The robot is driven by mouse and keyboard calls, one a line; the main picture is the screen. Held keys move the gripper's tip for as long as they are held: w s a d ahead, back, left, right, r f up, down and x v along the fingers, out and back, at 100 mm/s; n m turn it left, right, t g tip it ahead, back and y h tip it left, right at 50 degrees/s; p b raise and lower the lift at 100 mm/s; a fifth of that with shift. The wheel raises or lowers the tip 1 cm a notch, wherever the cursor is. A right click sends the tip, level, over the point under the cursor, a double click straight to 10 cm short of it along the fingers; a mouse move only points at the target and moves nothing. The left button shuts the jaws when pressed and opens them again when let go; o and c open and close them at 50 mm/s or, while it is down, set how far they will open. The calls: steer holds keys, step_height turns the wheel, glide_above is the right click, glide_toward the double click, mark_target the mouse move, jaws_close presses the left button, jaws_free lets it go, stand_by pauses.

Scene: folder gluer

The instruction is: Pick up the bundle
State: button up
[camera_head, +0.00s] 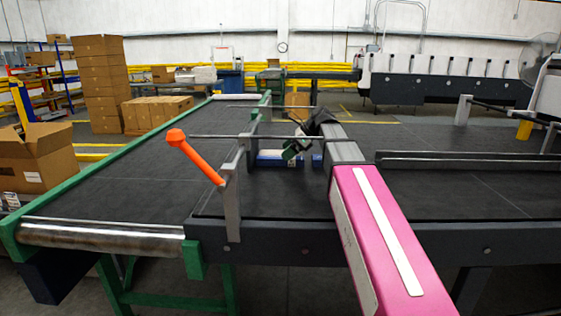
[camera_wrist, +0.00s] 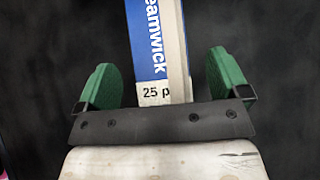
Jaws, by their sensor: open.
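The bundle is a blue and white printed block (camera_wrist: 152,40) with a "25 p" label on its near end. In the head view its blue side (camera_head: 270,158) shows on the dark belt, partly hidden by my gripper (camera_head: 291,151). In the wrist view my gripper (camera_wrist: 165,82) is open, with one green finger on each side of the bundle's near end. Gaps show between the bundle and both fingers. The bundle runs out of the top of that view. I cannot tell how far the fingertips are above the belt.
Thin rods (camera_head: 215,136) cross over the belt. A grey upright (camera_head: 231,205) with an orange handle (camera_head: 195,157) stands at left. The belt (camera_head: 130,185) is otherwise clear at left.

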steer(key=x, duration=0.3)
steer(key=shift+a+f, duration=0.1)
steer(key=shift+f, duration=0.05)
steer(key=c, duration=1.1)
